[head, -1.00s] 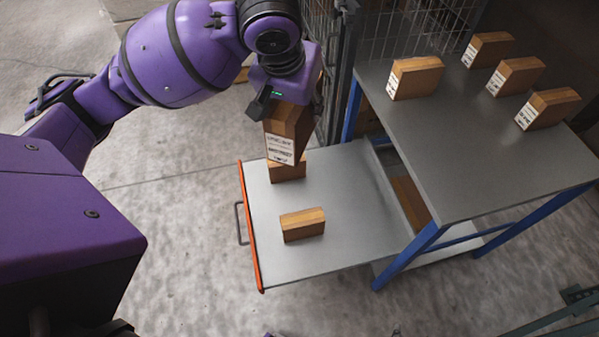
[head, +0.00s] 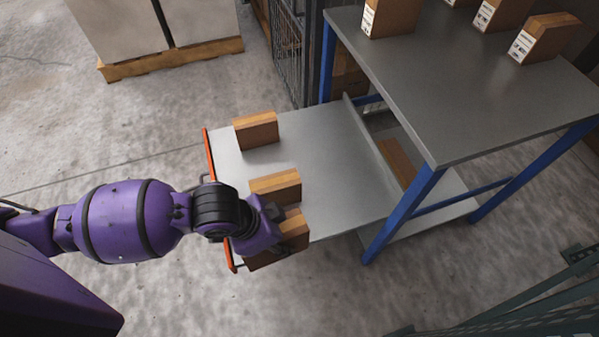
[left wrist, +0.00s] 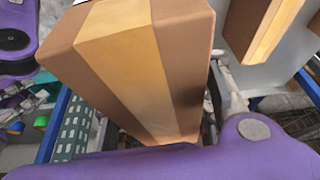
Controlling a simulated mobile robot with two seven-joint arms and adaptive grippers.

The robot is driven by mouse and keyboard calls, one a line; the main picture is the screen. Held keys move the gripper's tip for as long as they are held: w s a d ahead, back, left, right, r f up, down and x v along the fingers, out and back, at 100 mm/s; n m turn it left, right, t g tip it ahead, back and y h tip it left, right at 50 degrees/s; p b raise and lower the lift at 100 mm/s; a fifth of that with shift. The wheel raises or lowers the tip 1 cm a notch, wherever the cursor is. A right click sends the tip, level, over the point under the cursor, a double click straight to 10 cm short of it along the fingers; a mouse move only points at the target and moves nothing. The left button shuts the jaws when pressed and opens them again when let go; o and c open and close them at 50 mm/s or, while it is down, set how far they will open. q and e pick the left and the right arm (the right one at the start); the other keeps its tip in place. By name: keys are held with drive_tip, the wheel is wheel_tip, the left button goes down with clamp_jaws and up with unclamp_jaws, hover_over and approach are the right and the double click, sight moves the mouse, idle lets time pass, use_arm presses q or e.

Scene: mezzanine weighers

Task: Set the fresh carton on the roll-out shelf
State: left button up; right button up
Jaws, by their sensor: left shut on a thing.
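The fresh carton (head: 296,232) is brown with a paler tape band. My left gripper (head: 274,214) is shut on it, at the near end of the pulled-out roll-out shelf (head: 325,155). The carton fills much of the left wrist view (left wrist: 130,65). Its lower edge is partly hidden, and I cannot tell whether it touches the shelf. Two other cartons stand on the shelf: one at the far end (head: 256,131), one in the middle (head: 276,188), close to the held one. My right gripper is not in view.
A grey table (head: 450,90) on blue legs stands to the right, with several cartons on top. The shelf has an orange front edge (head: 209,160). A wire mesh panel (head: 288,50) and a pallet (head: 170,58) are behind. The shelf's right part is bare.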

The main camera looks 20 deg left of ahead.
use_arm(q)
drive_tip(key=f, duration=0.1)
drive_tip(key=s, duration=0.1)
drive_tip(key=f, duration=0.1)
drive_tip(key=shift+s+d+f+m+b, duration=0.2)
drive_tip(key=shift+d+f+m+b, duration=0.1)
drive_tip(key=shift+f+m+b, duration=0.1)
drive_tip(key=w+f+b, duration=0.1)
drive_tip(key=w+f, duration=0.3)
drive_tip(key=w+a+f+b, duration=0.1)
drive_tip(key=w+f+b, duration=0.1)
drive_tip(key=w+f, duration=0.2)
drive_tip(key=w+f+b, duration=0.1)
drive_tip(key=w+f, duration=0.4)
drive_tip(key=shift+w+a+b, duration=0.25)
drive_tip(key=shift+a+b, duration=0.05)
drive_tip(key=shift+b, duration=0.05)
drive_tip(key=shift+r, duration=0.1)
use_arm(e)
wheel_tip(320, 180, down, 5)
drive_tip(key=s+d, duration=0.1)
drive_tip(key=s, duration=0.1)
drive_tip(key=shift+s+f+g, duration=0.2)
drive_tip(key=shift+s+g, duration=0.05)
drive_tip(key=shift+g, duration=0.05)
use_arm(q)
drive_tip(key=o, duration=1.5)
drive_tip(key=shift+o, duration=0.4)
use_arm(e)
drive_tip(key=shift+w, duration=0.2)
